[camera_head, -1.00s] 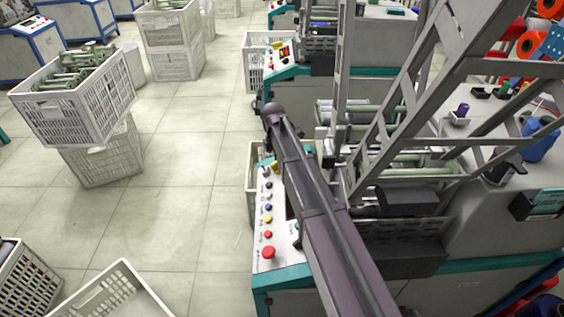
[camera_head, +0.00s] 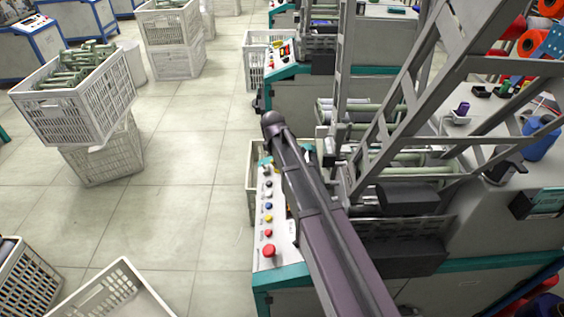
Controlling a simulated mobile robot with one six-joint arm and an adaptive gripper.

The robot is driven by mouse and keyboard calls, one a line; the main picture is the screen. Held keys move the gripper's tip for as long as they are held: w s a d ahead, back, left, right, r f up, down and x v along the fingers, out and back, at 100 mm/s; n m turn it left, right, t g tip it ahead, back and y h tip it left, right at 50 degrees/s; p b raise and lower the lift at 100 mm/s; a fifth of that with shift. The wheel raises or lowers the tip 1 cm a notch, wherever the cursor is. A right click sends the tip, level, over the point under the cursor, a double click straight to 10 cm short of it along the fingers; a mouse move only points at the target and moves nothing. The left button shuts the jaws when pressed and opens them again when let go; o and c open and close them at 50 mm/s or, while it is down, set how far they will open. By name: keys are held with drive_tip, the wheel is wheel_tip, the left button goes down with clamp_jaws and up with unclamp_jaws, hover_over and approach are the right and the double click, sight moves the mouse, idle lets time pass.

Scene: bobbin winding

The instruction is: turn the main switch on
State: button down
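The control panel (camera_head: 276,257) of the near winding machine shows at the centre, left of my arm. Its white face carries a column of small coloured knobs and buttons, with a larger red button (camera_head: 268,250) at the near end. I cannot tell which control is the main switch; part of the panel is hidden under my arm. My dark purple-grey arm reaches from the bottom right up over the panel, its rounded end near the panel's far end. My gripper's fingers cannot be made out.
Grey metal frames (camera_head: 433,90) and rollers (camera_head: 411,171) of the machine stand right of my arm. White crates (camera_head: 104,118) stand on the tiled floor at the left, and an empty crate (camera_head: 113,290) sits at the bottom. The floor (camera_head: 182,222) left of the panel is clear.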

drive_tip(key=shift+a+m, duration=0.2)
drive_tip(key=shift+m, duration=0.3)
drive_tip(key=c, duration=0.6)
unclamp_jaws()
drive_tip(key=shift+t, duration=0.3)
drive_tip(key=shift+o, duration=0.2)
drive_tip(key=shift+d, duration=0.1)
drive_tip(key=shift+s+r, duration=0.1)
